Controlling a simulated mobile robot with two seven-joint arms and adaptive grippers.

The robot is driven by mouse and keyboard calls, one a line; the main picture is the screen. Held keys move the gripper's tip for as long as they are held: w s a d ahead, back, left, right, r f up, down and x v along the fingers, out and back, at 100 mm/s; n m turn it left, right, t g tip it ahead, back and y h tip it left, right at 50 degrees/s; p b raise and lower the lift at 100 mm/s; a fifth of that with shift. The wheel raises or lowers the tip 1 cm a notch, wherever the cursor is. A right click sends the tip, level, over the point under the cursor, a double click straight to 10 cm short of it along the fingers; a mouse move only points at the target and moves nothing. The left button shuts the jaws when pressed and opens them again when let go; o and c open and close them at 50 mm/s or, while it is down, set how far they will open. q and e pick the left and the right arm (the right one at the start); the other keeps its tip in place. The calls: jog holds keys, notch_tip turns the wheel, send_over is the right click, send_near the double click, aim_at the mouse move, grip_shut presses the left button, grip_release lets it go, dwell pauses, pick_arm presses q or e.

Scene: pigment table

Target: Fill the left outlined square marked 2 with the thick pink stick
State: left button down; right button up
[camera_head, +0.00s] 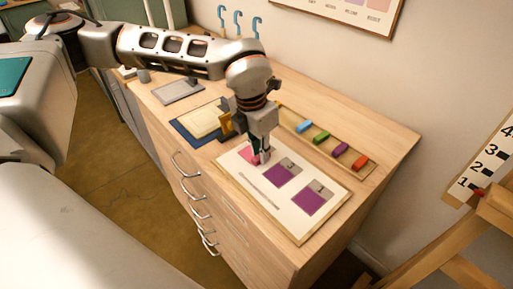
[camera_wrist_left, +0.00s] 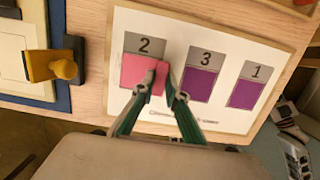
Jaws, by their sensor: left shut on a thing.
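The left outlined square marked 2 (camera_wrist_left: 132,72) is pink over the part I can see; its lower right is hidden by my fingers. In the head view a bit of its pink (camera_head: 247,154) shows beside the gripper. My left gripper (camera_head: 262,158) points down over this square, and its fingertips (camera_wrist_left: 163,88) are shut on the thick pink stick (camera_wrist_left: 161,76). Only a little of the stick shows between the fingers, at the right side of the square. I cannot tell whether its tip touches the sheet.
The squares marked 3 (camera_wrist_left: 200,84) and 1 (camera_wrist_left: 245,94) are purple. A tray (camera_head: 326,151) behind the sheet holds blue, green, purple and red sticks. A yellow-handled block (camera_wrist_left: 55,67) lies left of the sheet. An easel (camera_head: 470,225) stands at right.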

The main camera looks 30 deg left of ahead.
pick_arm(q)
jog(key=shift+s, duration=0.1)
jog(key=shift+a, duration=0.1)
jog(key=shift+w+a+r+p, duration=0.15)
jog(key=shift+w+a, duration=0.1)
jog(key=shift+a, duration=0.4)
jog(key=shift+w+a+f+p, duration=0.15)
jog(key=shift+w+a, duration=0.1)
jog(key=shift+a, duration=0.35)
jog(key=shift+r, duration=0.2)
jog(key=shift+r+p, duration=1)
jog(key=shift+r, duration=0.4)
notch_tip(320, 180, up, 4)
jog(key=shift+p, duration=1.2)
